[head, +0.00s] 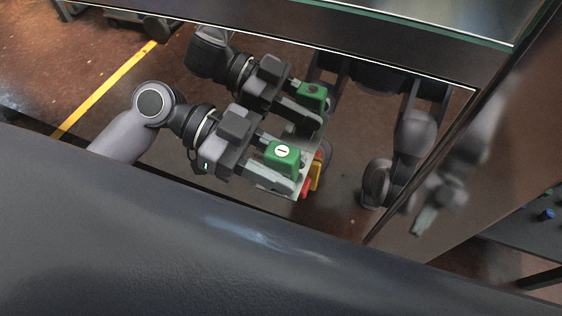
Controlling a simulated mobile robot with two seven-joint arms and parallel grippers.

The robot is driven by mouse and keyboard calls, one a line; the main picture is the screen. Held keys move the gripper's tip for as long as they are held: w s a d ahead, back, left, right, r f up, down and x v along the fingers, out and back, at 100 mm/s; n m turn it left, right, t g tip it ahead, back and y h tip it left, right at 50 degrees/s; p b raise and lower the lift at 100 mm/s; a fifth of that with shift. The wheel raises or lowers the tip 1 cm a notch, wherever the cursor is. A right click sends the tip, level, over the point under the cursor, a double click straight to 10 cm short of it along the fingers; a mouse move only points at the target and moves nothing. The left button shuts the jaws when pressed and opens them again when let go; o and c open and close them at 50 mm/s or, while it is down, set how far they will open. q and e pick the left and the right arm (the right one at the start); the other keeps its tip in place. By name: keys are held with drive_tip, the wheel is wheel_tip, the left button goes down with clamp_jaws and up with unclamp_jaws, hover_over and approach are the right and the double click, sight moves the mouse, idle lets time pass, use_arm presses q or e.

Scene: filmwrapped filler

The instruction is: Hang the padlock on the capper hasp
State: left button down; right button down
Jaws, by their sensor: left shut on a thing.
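My left gripper (275,165), on the arm that comes in from the left, is shut on a green block with a round white label, which looks like the padlock (285,158). The padlock's shackle cannot be made out. Just past the fingertips is a red and yellow part (316,172) on a pale grey mount. It may belong to the capper hasp, but the gripper and padlock cover much of it. I cannot tell whether the padlock touches it. My right gripper is not in view.
A shiny panel with a pale edge (445,82) stands behind the gripper and seems to mirror my arm and the green block. A large dark surface (150,240) fills the front. Brown floor with a yellow line (105,90) shows at the left.

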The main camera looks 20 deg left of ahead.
use_arm(q)
drive_tip(key=shift+f, duration=0.25)
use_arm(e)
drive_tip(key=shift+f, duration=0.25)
use_arm(q)
drive_tip(key=c, duration=0.6)
unclamp_jaws()
drive_tip(key=shift+c, duration=0.2)
drive_tip(key=shift+a, duration=0.35)
drive_tip(key=v, duration=0.6)
drive_tip(key=shift+a+r, duration=0.2)
drive_tip(key=shift+a, duration=0.05)
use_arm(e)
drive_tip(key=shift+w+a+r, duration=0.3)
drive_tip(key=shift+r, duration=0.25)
